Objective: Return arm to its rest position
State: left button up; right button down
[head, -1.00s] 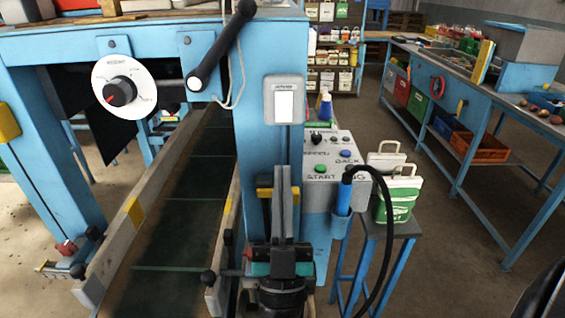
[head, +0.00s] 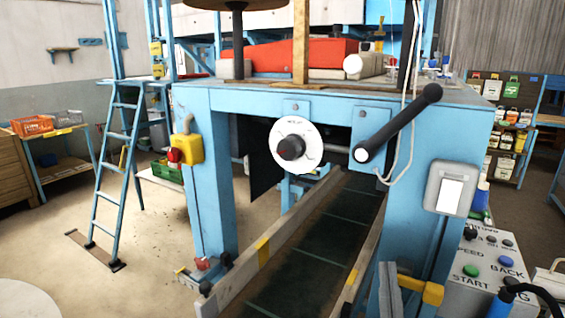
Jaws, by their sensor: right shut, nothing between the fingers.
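My right gripper (head: 389,275) shows at the bottom edge, right of centre. Only its grey fingers are in view, pointing up and shut together with nothing between them. They appear in front of the blue machine frame, close to a yellow block (head: 433,292) on its right post. The wrist and the rest of my right arm are below the picture. My left gripper is not in view.
The blue machine frame (head: 225,100) carries a white dial (head: 302,128), a black handle (head: 396,125) and a conveyor belt (head: 330,230). A grey button panel (head: 480,300) stands at lower right. A blue ladder (head: 113,170) stands left. The floor at left is largely clear.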

jog(key=s+a+f+n+g+y, duration=0.1)
jog(key=a+f+n+g+y, duration=0.15)
jog(key=f+g, duration=0.45)
jog(key=s+a+f+n+g+y, duration=0.1)
jog(key=a+f+g+y, duration=0.25)
jog(key=f, duration=0.55)
jog(key=s+d+f+m+g+h, duration=0.1)
jog(key=s+d+f+g, duration=0.2)
jog(key=s+f+g, duration=0.35)
jog(key=s+d+f+m+g+h, duration=0.2)
jog(key=s+d+f+g, duration=0.2)
jog(key=s, duration=0.5)
notch_tip(320, 180, down, 25)
jog(key=s+g+b, duration=0.1)
jog(key=s+b, duration=0.1)
jog(key=s+d+f+n+g+b, duration=0.1)
jog(key=s+d+f+b, duration=0.1)
jog(key=s+f, duration=1.2)
jog(key=shift+s+g, duration=0.3)
jog(key=shift+s, duration=0.05)
